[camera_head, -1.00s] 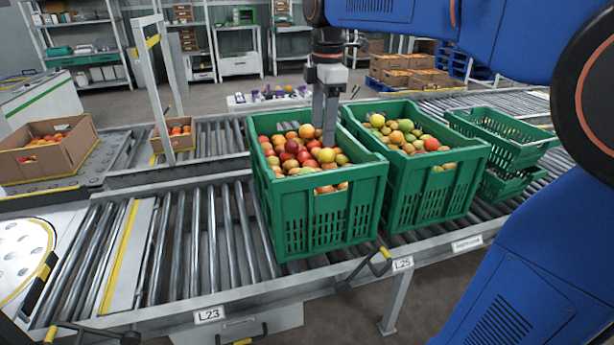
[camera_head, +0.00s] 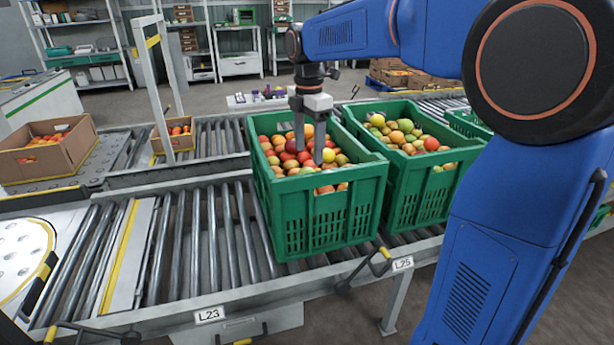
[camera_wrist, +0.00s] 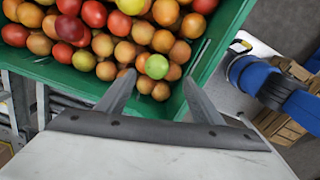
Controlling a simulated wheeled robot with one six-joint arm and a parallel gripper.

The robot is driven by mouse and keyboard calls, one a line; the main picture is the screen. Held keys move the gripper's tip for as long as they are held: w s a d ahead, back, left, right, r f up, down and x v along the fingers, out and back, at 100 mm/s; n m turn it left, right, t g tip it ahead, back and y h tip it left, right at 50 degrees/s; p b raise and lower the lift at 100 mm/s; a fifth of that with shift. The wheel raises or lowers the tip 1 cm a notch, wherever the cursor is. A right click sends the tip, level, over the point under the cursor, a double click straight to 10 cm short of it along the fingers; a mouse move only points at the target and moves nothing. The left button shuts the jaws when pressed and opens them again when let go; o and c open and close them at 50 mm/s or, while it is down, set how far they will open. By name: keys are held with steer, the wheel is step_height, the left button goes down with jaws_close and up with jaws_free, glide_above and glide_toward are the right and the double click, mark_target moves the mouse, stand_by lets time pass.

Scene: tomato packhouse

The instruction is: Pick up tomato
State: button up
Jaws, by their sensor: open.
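Many tomatoes, red, orange and some yellow-green, fill a green crate (camera_head: 330,222) on the roller conveyor. My gripper (camera_head: 309,157) is over this crate, pointing down, with its two fingers spread apart. Its fingertips overlap the tomatoes in the head view, so I cannot tell whether they touch any. In the wrist view my gripper (camera_wrist: 157,90) is open, with a green tomato (camera_wrist: 157,66) and orange ones just beyond and between the fingertips. Dark red tomatoes (camera_wrist: 94,13) lie farther off in the same crate. No tomato is held.
A second green crate of tomatoes (camera_head: 425,200) stands close on the right. A cardboard box with tomatoes (camera_head: 70,160) is at the left. The rollers (camera_head: 200,240) left of the green crate are bare. The crate's walls rise above the fruit.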

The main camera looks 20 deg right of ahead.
mark_target(307, 169)
steer(key=shift+w+a+f, duration=0.1)
steer(key=shift+w+f, duration=0.05)
steer(key=shift+f, duration=1.8)
steer(key=shift+w+f, duration=0.15)
steer(key=shift+f, duration=1.8)
steer(key=c, duration=0.8)
